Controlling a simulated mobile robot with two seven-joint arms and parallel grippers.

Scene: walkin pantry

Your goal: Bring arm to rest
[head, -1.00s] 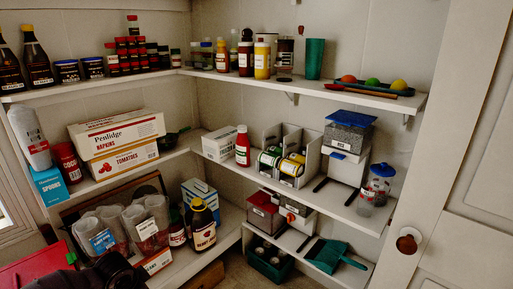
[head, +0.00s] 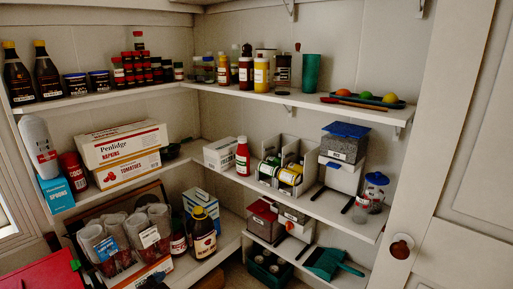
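Corner shelves hold bottles, spice jars, a Penlidge napkins box (head: 122,144), a tomatoes box (head: 128,169), a ketchup bottle (head: 242,158) and a blue-lidded bin (head: 344,145). A teal dustpan (head: 326,263) lies low right. A white door with a round knob (head: 401,249) stands at right. A red object (head: 45,273) is bottom left.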

